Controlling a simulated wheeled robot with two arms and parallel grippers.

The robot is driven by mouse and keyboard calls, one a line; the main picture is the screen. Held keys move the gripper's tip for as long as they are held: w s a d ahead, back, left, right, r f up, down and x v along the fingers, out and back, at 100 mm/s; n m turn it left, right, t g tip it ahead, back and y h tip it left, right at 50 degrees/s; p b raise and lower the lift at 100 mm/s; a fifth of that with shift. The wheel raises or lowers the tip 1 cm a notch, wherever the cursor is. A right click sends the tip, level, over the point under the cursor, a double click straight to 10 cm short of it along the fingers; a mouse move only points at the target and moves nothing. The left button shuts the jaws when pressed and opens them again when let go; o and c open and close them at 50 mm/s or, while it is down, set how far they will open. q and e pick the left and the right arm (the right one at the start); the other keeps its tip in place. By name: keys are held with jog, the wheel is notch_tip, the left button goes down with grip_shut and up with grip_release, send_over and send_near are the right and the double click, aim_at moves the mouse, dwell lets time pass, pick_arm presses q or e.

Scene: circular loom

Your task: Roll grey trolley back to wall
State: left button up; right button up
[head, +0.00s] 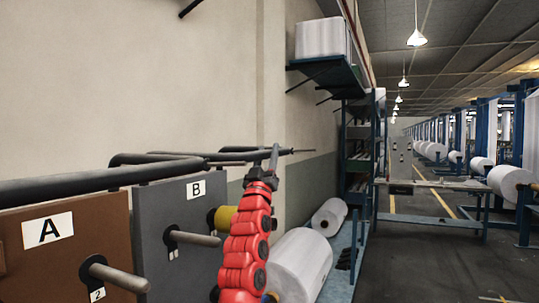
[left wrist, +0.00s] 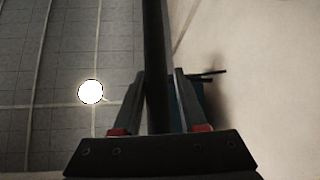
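The grey trolley (head: 180,240) shows in the head view as a grey panel with a white label "B", a peg and a dark tubular bar (head: 225,163) along its top. My left gripper (head: 272,163), on the red arm, is at the far right end of this bar. In the left wrist view, a dark bar (left wrist: 155,60) runs between the two fingers of the left gripper (left wrist: 160,90). The fingers stand apart, with a narrow gap on the bar's right side, so the grip looks open around it. My right gripper is not in view.
A brown panel labelled "A" (head: 70,250) stands to the left of the grey one. The wall (head: 130,80) is behind them.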

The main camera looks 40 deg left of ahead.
pick_arm(q)
jog(key=shift+o, duration=1.4)
jog(key=shift+a, duration=0.25)
jog(key=shift+d, duration=0.1)
jog(key=shift+d, duration=0.1)
jog(key=shift+s+d+f, duration=0.1)
jog(key=shift+s+f, duration=0.2)
jog(key=shift+f, duration=0.2)
jog(key=v, duration=1.6)
jog(key=shift+s+d, duration=0.1)
